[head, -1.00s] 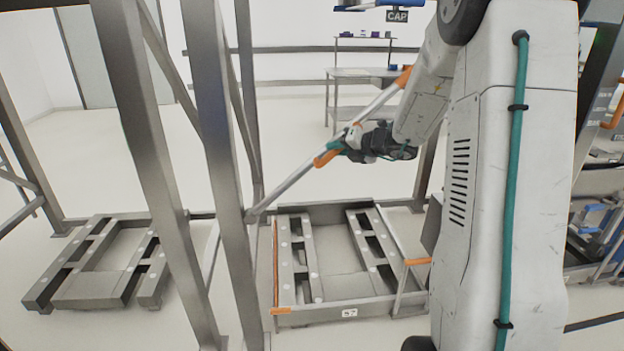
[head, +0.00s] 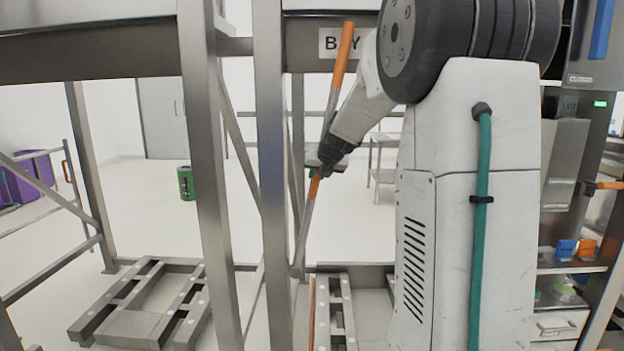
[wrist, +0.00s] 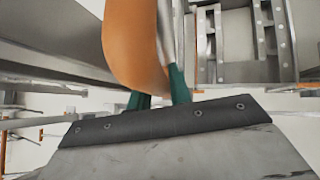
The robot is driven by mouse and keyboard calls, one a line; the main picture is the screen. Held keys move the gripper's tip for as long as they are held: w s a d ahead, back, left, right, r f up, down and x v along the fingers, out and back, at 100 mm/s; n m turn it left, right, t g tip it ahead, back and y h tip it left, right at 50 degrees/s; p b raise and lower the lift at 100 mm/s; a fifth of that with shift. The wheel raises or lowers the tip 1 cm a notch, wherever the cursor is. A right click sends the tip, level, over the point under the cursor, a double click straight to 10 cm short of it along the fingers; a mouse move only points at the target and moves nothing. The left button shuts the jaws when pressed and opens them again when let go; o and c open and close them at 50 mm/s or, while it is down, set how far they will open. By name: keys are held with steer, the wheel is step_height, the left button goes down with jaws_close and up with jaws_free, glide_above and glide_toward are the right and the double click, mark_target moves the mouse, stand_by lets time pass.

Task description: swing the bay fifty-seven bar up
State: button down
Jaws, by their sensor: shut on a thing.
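The bay bar is a grey bar with orange sections, and it shows in the head view (head: 308,222). It stands steeply tilted, with its low end by the rack post and its orange tip (head: 344,50) up near a partly covered bay sign. My gripper (head: 322,172) is shut on the orange grip section around the bar's middle. In the wrist view the green fingertips (wrist: 160,98) close on the orange grip (wrist: 135,45), which fills the upper middle. My arm hides part of the bar's surroundings.
Grey rack posts (head: 272,180) stand just left of the bar. A bay sign (head: 334,42) hangs on the upper beam. A slatted floor frame (head: 335,310) lies below, and another (head: 145,305) lies at left. Shelves with small bins (head: 575,250) stand at right.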

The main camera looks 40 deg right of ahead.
steer(key=shift+w+a+g+h, duration=0.3)
steer(key=shift+w+a, duration=0.7)
steer(key=shift+a, duration=0.15)
steer(key=c, duration=1.3)
jaws_free()
steer(key=shift+w, duration=0.1)
steer(key=shift+r, duration=0.1)
steer(key=v, duration=0.7)
steer(key=shift+s+r, duration=0.25)
steer(key=shift+s, duration=0.05)
steer(key=shift+n, duration=0.3)
